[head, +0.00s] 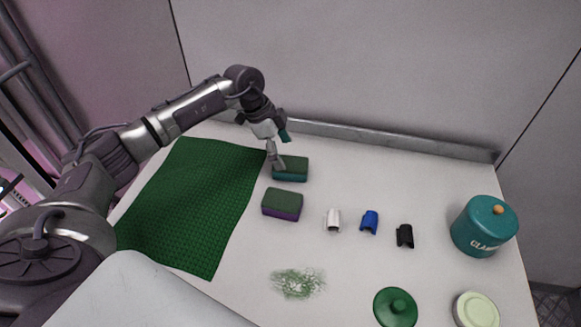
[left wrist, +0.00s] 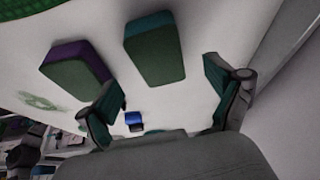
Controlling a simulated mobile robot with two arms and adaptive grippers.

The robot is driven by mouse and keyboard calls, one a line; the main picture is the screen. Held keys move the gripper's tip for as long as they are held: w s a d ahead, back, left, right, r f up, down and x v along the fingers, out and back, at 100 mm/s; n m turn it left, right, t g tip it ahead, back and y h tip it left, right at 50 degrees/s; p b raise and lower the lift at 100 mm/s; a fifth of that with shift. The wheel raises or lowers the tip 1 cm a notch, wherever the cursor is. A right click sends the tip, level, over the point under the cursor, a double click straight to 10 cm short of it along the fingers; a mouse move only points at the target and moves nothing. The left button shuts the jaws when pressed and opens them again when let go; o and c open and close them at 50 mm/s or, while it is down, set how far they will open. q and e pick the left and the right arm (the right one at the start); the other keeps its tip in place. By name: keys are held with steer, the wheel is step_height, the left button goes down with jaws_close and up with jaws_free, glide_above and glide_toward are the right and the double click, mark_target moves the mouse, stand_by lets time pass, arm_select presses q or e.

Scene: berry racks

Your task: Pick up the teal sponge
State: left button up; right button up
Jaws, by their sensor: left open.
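The teal sponge (head: 290,173), with a dark green top, lies on the white table beside the green mat. It also shows in the left wrist view (left wrist: 154,50), beyond and between the fingertips. My left gripper (head: 281,151) is open and empty at the sponge's back left edge. One finger is close to the sponge in the head view; I cannot tell whether it touches. In the left wrist view the two teal-padded fingers (left wrist: 165,88) are spread wide with nothing between them. My right gripper is not in view.
A purple sponge (head: 282,209) lies just in front of the teal one. White (head: 333,220), blue (head: 369,222) and black (head: 405,236) clips lie to the right. A teal canister (head: 477,235), green lid (head: 395,308) and pale round lid (head: 476,311) are further right. The wall ledge (head: 380,140) runs behind.

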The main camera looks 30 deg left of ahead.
mark_target(290, 163)
arm_select(q)
steer(key=p+x, duration=0.1)
steer(key=x, duration=0.3)
steer(key=shift+d+f, duration=0.2)
steer(key=shift+w+f, duration=0.1)
steer(key=shift+f, duration=0.1)
steer(key=shift+f, duration=0.25)
steer(key=c, duration=0.8)
